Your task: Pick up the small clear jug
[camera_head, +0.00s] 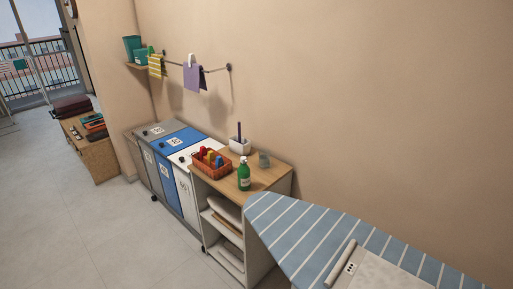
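A small grey, see-through vessel (264,159) stands on the wooden top of a cabinet, close to the wall; it looks like the small clear jug, though it is too small to make out a handle or spout. It is upright, to the right of a white holder and behind a green bottle. Neither of my grippers shows in the head view.
The cabinet top (268,177) also bears a green bottle (244,176), an orange basket (208,168) and a white holder (240,147). A striped ironing board (300,232) stands at the right front. Laundry bins (165,139) stand left. The floor (90,230) at left is clear.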

